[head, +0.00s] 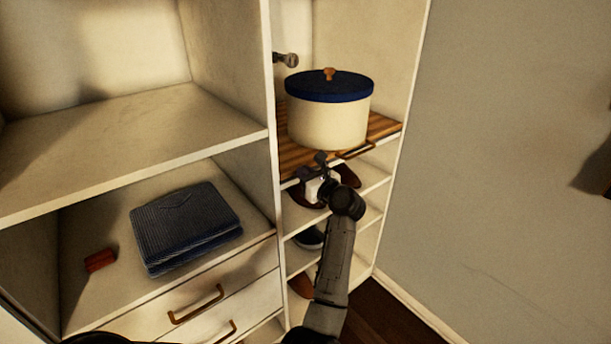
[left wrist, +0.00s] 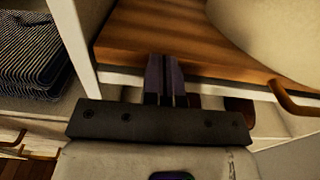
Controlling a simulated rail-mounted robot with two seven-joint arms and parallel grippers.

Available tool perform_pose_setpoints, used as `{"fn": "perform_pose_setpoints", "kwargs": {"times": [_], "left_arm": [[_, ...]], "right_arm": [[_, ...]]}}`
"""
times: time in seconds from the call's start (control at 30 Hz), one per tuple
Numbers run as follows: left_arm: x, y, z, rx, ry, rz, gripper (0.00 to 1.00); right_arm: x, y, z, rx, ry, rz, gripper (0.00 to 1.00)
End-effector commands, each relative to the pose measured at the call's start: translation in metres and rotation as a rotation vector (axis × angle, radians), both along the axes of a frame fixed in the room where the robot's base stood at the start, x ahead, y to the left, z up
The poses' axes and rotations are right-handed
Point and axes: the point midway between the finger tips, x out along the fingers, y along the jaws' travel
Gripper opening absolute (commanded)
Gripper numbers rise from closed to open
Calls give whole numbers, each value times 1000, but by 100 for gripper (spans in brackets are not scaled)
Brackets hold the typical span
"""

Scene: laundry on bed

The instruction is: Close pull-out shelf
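The pull-out shelf (head: 384,126) is a brown wooden board with a pale front edge, in the narrow right column of the cabinet. Its front edge looks close to the cabinet's front; I cannot tell if it is fully flush. Its brown handle (head: 358,151) is on the right part of the front and shows in the left wrist view (left wrist: 296,104). A cream pot with a blue lid (head: 329,116) stands on the board. My left gripper (head: 319,160) is at the shelf's front edge, left of the handle. Its fingers (left wrist: 166,75) are together and appear empty, at or touching the edge. My right gripper is not visible.
Lower shelves hold several shoes (head: 310,237). To the left, a folded blue cloth (head: 187,226) and a small red item (head: 100,260) lie in an open compartment above drawers with brown handles (head: 196,305). A bare wall (head: 490,170) stands to the right.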

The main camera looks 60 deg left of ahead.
Motion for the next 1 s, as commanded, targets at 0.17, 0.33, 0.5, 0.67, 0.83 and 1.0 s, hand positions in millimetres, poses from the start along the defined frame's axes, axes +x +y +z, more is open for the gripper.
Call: {"fn": "perform_pose_setpoints", "kwargs": {"times": [0.17,0.33,0.5,0.67,0.83,1.0], "left_arm": [[0,-9,-6,-9,3,3,0],[6,-39,-7,-8,1,-1,0],[12,-74,-2,-7,1,-1,0],[18,-103,-2,-6,2,-1,0],[22,-126,-2,-4,1,0,0],[24,-138,-2,-4,0,1,0]], "right_arm": [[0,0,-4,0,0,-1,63],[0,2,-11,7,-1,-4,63],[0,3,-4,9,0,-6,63],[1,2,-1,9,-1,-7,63],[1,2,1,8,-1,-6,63],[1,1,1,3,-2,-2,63]]}}
